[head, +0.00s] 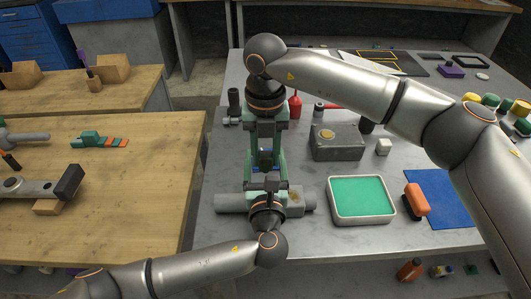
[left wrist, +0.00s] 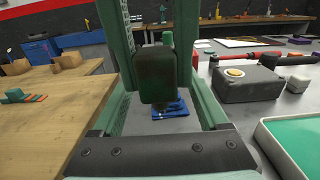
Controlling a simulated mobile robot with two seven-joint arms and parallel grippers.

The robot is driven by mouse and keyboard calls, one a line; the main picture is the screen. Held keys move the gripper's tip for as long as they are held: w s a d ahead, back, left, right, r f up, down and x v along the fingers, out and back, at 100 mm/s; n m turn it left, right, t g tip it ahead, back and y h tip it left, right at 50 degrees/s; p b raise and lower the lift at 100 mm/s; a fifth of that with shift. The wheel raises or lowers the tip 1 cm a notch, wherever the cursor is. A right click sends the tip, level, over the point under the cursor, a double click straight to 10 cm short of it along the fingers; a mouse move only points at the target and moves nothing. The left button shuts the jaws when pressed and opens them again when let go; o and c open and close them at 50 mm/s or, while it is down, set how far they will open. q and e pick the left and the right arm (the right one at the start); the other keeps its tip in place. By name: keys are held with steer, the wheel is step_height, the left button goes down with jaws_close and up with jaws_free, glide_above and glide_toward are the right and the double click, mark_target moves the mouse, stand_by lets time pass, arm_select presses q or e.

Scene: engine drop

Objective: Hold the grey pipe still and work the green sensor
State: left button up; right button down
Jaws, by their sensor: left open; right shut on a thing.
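The grey pipe (head: 230,203) lies across the near left part of the grey table; its middle is hidden by my left wrist. My left gripper (head: 265,165) reaches away from me over the pipe and is open. A dark green block (left wrist: 158,75) shows between its fingers in the left wrist view; I cannot tell whether it is the green sensor. My right gripper (head: 266,150) comes down from the far side and overlaps the left one. The green sensor is not clearly visible.
A grey box (head: 337,142) with a round yellowish top and a white cube (head: 383,147) stand to the right. Nearer is a green-lined tray (head: 362,221), then an orange object (head: 416,200) by a blue mat (head: 448,205). A small blue part (left wrist: 170,109) lies ahead of the left wrist.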

arm_select(q)
step_height(320, 180, up, 6)
stand_by(0.6)
stand_by(0.4)
